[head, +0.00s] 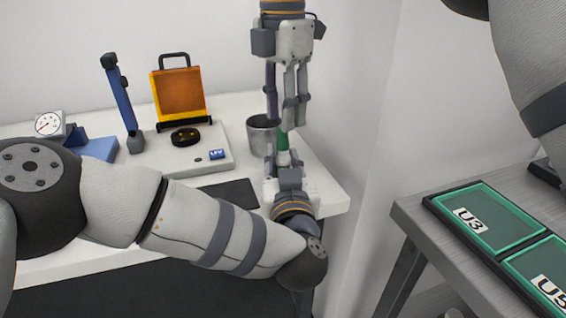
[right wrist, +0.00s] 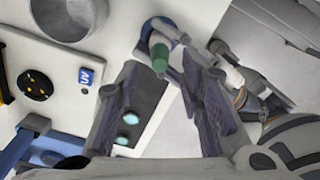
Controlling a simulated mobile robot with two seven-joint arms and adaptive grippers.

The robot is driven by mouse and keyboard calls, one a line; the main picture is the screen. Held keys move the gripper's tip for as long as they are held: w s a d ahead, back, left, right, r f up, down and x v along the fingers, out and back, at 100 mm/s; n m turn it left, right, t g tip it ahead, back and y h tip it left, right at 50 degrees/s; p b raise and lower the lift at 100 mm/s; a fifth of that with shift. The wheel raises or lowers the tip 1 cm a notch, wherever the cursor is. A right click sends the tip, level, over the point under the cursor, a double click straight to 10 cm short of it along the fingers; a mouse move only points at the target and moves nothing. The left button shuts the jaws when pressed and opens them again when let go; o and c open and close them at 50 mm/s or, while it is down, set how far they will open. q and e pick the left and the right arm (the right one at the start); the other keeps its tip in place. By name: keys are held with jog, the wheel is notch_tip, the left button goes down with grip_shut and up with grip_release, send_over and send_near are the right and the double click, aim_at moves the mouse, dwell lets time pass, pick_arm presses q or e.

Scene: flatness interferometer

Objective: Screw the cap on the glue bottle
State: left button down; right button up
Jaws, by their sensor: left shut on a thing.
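My left gripper (head: 287,168) is shut on the glue bottle, which it holds upright near the table's right edge. A green cylindrical part (head: 283,143) stands above the left fingers, with a pale part below it. In the right wrist view the green part (right wrist: 160,58) is seen from above, with white and blue behind it. I cannot tell whether it is the cap or the bottle, or how the two are joined. My right gripper (head: 285,120) points down just above it. Its fingers (right wrist: 160,68) are spread on either side of the green part, apparently without touching it.
A grey metal cup (head: 260,137) stands close behind the left gripper. A dark mat (head: 232,192), a white instrument base (head: 212,168) with a UV label, an orange panel (head: 180,95) and a dial gauge (head: 48,124) lie leftward. A grey bench (head: 415,222) with green trays is at right.

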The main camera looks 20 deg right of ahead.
aim_at(283, 133)
notch_tip(283, 133, down, 5)
dwell(0.3)
grip_shut()
